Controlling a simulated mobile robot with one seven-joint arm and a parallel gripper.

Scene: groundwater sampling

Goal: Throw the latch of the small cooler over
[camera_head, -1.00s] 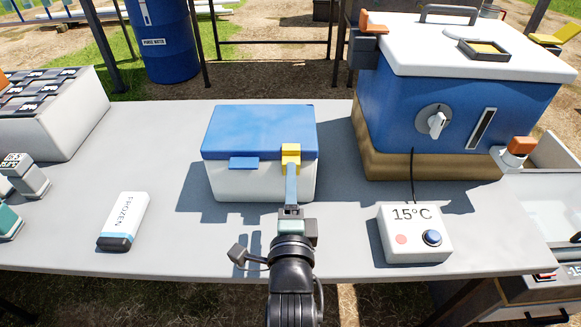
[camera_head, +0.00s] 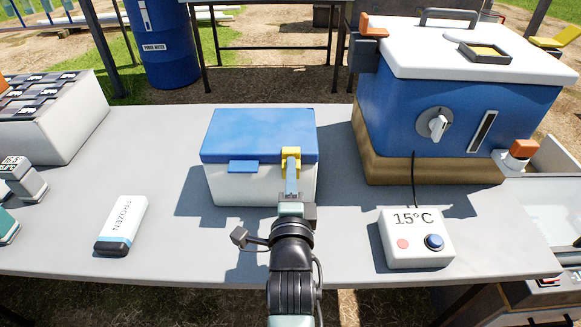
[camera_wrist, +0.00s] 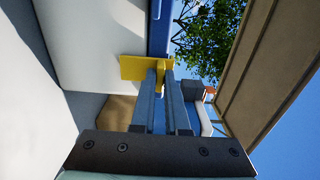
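The small cooler (camera_head: 232,186) has a white body and a blue lid (camera_head: 255,133), which is down. Its yellow latch (camera_head: 290,157) is at the front, right of centre, across the lid edge. In the wrist view the yellow latch (camera_wrist: 132,68) lies against the cooler's wall, with a tab standing out between the fingers. My gripper (camera_head: 291,182) is at the latch, in front of the cooler. In the wrist view my gripper (camera_wrist: 163,80) has its fingers close together on either side of the tab, seemingly closed on it. The exact contact is partly hidden.
A large blue cooler (camera_head: 455,113) with a white lid stands at the right, with a 15°C display box (camera_head: 415,238) before it. A white FROZEN pack (camera_head: 122,225) lies on the left. The grey table (camera_head: 190,255) is clear around the small cooler.

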